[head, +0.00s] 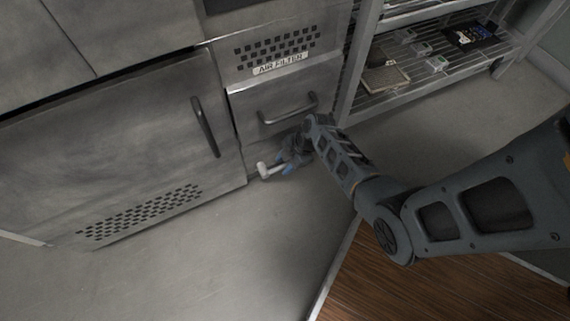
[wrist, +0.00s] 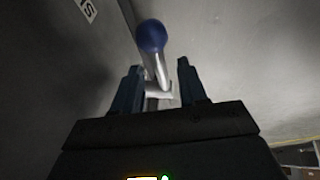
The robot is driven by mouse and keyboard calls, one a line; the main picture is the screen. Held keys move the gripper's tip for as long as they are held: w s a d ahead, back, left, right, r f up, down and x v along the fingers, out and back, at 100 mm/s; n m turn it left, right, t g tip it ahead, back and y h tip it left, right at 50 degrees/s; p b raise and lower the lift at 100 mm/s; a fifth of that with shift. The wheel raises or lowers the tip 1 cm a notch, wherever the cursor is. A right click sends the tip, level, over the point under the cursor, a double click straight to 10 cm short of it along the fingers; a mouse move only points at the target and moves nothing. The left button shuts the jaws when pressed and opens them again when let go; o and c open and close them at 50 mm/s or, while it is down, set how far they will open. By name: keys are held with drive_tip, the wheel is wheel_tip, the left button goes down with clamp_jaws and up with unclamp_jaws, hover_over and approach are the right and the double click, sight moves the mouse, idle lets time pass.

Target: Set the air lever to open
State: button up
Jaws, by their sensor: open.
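The air lever (wrist: 152,66) shows in the wrist view as a light metal shaft with a dark blue ball knob on its end. It rises from a pale block at its base. In the head view a pale part of the lever (head: 265,170) shows low on the cabinet, below the air filter drawer. My gripper (wrist: 160,66) is open, with one finger on each side of the shaft and visible gaps. The knob reaches beyond the fingertips. In the head view my gripper (head: 289,162) is beside the lever, and my arm partly hides this spot.
The drawer with its dark handle (head: 288,108) and "AIR FILTER" label (head: 280,65) is just above. A cabinet door with a handle (head: 206,127) is to the left. A wire shelf rack (head: 395,82) stands to the right. The grey floor (head: 215,255) in front is clear.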

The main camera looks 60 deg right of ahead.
drive_tip(key=shift+w+f, duration=0.1)
drive_tip(key=shift+f, duration=0.15)
clamp_jaws()
idle(0.6)
